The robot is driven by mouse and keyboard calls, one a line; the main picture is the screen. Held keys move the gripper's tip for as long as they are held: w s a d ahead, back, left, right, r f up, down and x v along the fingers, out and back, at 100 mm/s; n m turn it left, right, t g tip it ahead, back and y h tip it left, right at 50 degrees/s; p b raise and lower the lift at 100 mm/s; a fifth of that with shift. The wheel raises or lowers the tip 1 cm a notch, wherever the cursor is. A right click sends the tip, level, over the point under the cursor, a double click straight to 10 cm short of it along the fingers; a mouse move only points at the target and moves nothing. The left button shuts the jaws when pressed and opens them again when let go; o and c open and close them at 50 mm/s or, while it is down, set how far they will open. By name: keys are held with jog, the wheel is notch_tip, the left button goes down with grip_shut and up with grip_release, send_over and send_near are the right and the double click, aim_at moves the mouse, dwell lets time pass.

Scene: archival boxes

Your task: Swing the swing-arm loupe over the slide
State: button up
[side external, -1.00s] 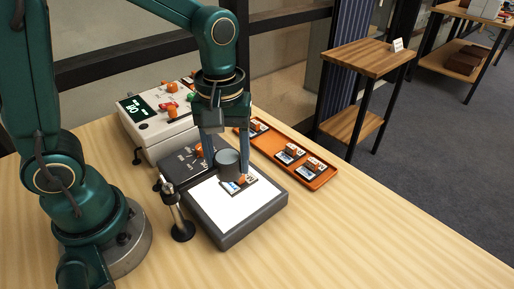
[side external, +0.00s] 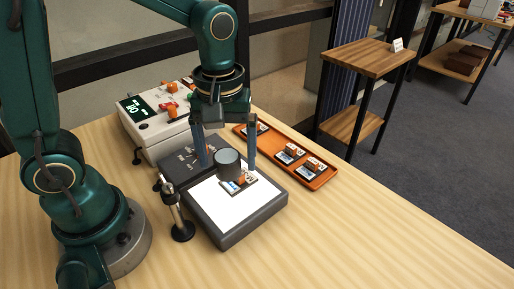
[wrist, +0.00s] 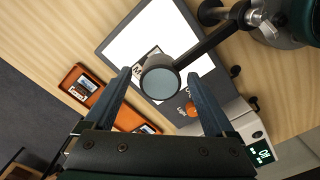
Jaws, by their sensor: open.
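The loupe (side external: 228,162) is a dark grey cylinder on a swing arm. It hangs above the lit white panel of the light box (side external: 222,212), and in the side view it overlaps the far part of the slide (side external: 249,184). In the wrist view the loupe (wrist: 160,80) hides part of the slide (wrist: 146,58). Its black arm (wrist: 205,45) runs to the post (side external: 178,212) at the light box's near left. My gripper (side external: 227,164) is open, one finger on each side of the loupe, with gaps between them in the wrist view.
An orange tray (side external: 325,179) with several slides lies behind and right of the light box. A white control box (side external: 152,128) with a display and knobs stands at the back left. The table (side external: 340,240) is clear at the right and front.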

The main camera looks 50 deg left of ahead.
jog(key=shift+r, duration=2.3)
jog(key=shift+a+r, duration=0.1)
jog(key=shift+r, duration=0.3)
jog(key=s+a+m+t, duration=0.2)
jog(key=s+m+t, duration=0.3)
jog(key=m, duration=0.4)
jog(key=shift+s+r+t, duration=0.3)
jog(key=shift+s+r, duration=0.1)
jog(key=shift+s, duration=0.45)
